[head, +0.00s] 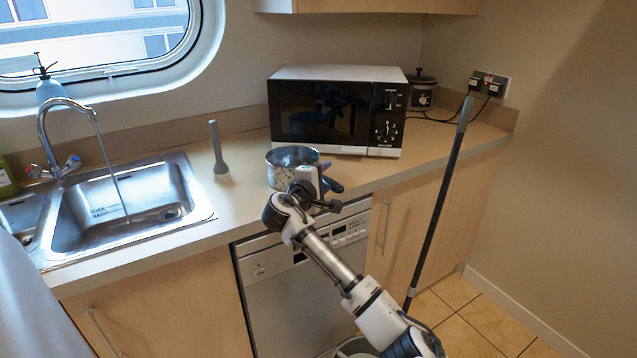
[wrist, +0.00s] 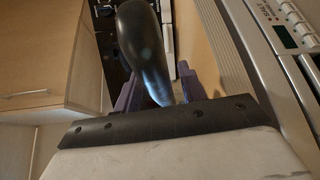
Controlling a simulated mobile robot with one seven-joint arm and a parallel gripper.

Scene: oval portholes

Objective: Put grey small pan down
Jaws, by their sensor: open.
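The small grey pan (head: 291,158) is on the counter in front of the microwave, close to the front edge, and looks upright. Its dark handle (head: 334,186) points right, toward the counter's edge. My gripper (head: 322,172) is at the handle, partly hiding the pan's lower right side. In the wrist view the dark handle (wrist: 143,45) stands between the two purple fingers of my gripper (wrist: 157,84). The fingers are open, with a visible gap beside the handle. The pan's bowl is out of the wrist view.
The microwave (head: 336,108) stands behind the pan. A grey brush-like tool (head: 218,150) stands to its left, beside the sink (head: 120,208). A dishwasher (head: 300,280) is below the counter edge. A long pole (head: 440,200) leans against the counter at right. Counter right of the pan is clear.

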